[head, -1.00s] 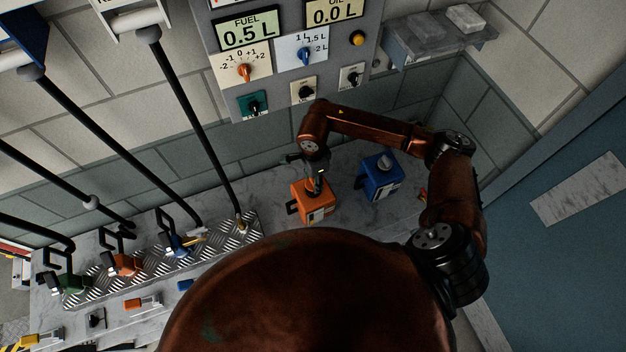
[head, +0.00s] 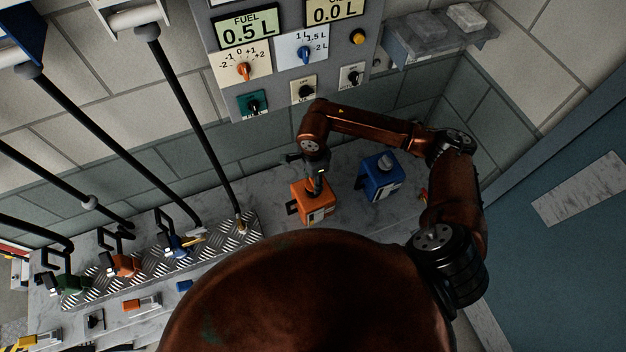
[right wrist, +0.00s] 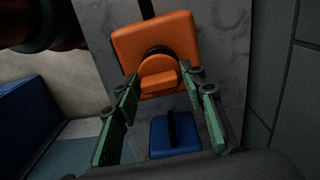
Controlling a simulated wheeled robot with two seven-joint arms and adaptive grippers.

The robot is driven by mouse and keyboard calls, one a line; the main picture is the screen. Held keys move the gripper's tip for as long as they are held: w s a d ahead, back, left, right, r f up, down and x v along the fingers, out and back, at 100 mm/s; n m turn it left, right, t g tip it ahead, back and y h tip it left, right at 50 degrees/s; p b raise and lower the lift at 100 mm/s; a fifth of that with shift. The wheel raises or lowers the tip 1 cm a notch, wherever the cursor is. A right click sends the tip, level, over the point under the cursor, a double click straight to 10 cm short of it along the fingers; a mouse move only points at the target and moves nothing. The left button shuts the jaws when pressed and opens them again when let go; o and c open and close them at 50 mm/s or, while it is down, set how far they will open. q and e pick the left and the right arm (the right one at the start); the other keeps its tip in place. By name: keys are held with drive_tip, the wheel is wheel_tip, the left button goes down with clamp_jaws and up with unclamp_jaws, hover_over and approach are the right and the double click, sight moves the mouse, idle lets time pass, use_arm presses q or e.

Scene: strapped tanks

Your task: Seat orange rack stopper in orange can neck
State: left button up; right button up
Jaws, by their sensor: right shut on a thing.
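The orange can (head: 312,211) stands upright on the grey bench, and its top with the dark neck ring also shows in the right wrist view (right wrist: 180,38). My right gripper (head: 318,187) is right over the can's top. In the right wrist view its green-padded fingers (right wrist: 167,88) stand on both sides of the orange stopper (right wrist: 160,80), and it is shut on that stopper. The stopper is at the can's neck, overlapping the dark ring. I cannot tell how deep it sits. My left gripper is not in view.
A blue can (head: 382,182) with a grey cap stands close to the right of the orange can. A metal tread plate (head: 215,240) with several coloured nozzles lies to the left. A control panel (head: 285,95) hangs on the wall behind.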

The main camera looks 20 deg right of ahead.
drive_tip(key=shift+f+b, duration=1.25)
drive_tip(key=shift+f, duration=0.1)
drive_tip(key=o, duration=1.2)
drive_tip(key=shift+r, duration=0.1)
wheel_tip(320, 180, up, 12)
drive_tip(key=shift+f, duration=0.1)
drive_tip(key=shift+a, duration=0.1)
